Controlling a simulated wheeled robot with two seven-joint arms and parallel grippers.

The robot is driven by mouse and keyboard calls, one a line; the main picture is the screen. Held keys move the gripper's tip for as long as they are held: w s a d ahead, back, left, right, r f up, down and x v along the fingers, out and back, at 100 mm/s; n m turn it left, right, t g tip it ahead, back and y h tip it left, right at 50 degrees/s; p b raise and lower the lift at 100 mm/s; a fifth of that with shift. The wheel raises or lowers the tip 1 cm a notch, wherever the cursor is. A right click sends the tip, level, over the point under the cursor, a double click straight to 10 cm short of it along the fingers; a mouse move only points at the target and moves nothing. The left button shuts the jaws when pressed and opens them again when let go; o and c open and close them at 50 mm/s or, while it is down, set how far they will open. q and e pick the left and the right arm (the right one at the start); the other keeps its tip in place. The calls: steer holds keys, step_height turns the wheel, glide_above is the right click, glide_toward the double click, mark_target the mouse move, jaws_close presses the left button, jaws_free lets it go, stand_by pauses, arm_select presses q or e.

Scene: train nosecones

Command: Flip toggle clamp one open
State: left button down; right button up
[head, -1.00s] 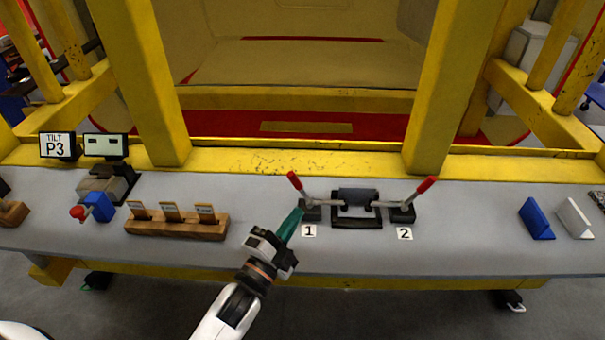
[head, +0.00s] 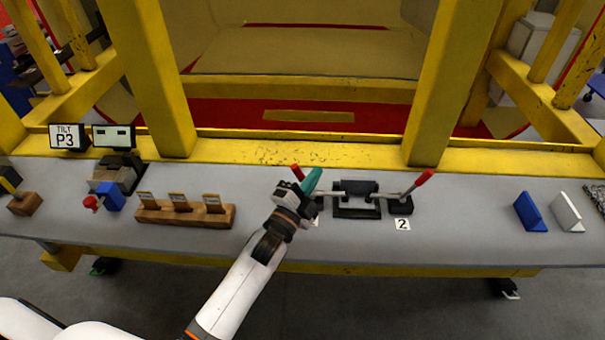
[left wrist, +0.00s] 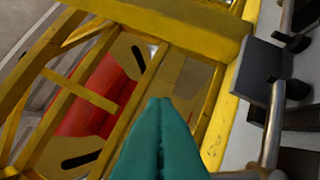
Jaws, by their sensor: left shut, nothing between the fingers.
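Toggle clamp one is on the left side of the black fixture (head: 357,212). Its red handle tip (head: 297,172) shows just left of my left gripper (head: 312,181), and my gripper and wrist hide most of its lever and base. The left gripper's green fingers are shut and empty, pointing up and away close beside the handle; I cannot tell whether they touch it. In the left wrist view the shut green fingers (left wrist: 160,135) fill the lower middle, with a grey metal clamp bar (left wrist: 273,125) to their right. Toggle clamp two (head: 402,203) stands at right with its red handle tilted up.
A wooden block with several tags (head: 185,213), a blue device with a red knob (head: 108,197) and a P3 sign (head: 68,137) are at left. Blue (head: 531,212) and white (head: 566,212) wedges lie at right. Yellow posts rise behind the grey table (head: 460,220).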

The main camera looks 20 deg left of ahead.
arm_select(q)
steer(key=a, duration=0.1)
steer(key=a+f, duration=0.1)
steer(key=shift+s+a, duration=0.3)
steer(key=shift+a, duration=0.05)
arm_select(e)
steer(key=shift+s+d+r, duration=0.3)
steer(key=shift+s+r, duration=0.15)
arm_select(q)
steer(key=shift+w+d, duration=0.1)
steer(key=shift+f, duration=0.1)
steer(key=shift+a+f+n, duration=0.1)
steer(key=shift+a+n, duration=0.2)
steer(key=shift+n, duration=0.1)
arm_select(e)
steer(key=shift+w+f, duration=0.1)
steer(key=shift+f, duration=0.4)
